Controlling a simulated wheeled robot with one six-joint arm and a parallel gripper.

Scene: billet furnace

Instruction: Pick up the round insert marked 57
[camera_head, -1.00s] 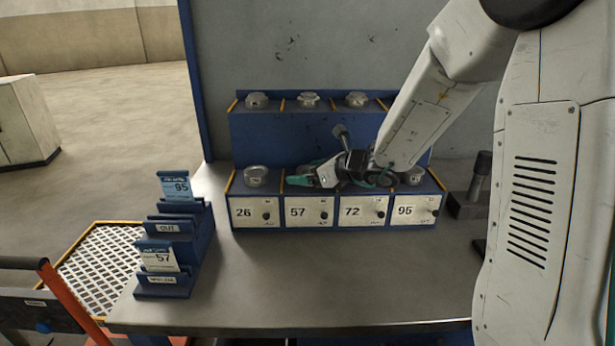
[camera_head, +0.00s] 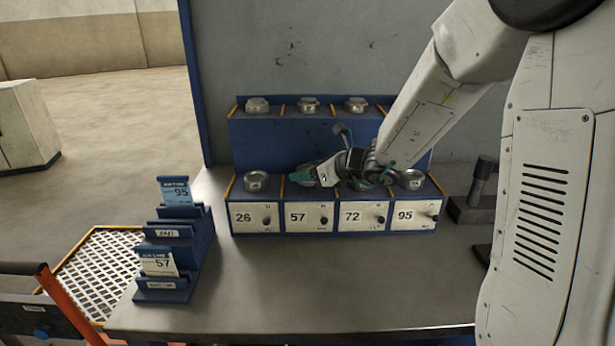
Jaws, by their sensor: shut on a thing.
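The blue rack (camera_head: 263,222) at the back of the table has a front row of bays with plates marked 26, 57, 72 and 95. My gripper (camera_head: 306,177) is at the bay above the 57 plate (camera_head: 309,216), shut on the round metal insert (camera_head: 304,183) there. The green-tipped fingers and the arm hide most of this insert, and I cannot read any mark on it. I cannot tell whether it is clear of the rack.
Round inserts sit above 26 (camera_head: 256,181) and 95 (camera_head: 412,180); my arm covers the place above 72. Several more stand on the upper tier (camera_head: 308,105). A blue card holder (camera_head: 205,242) with cards 95 and 57 is at left. The table front is clear.

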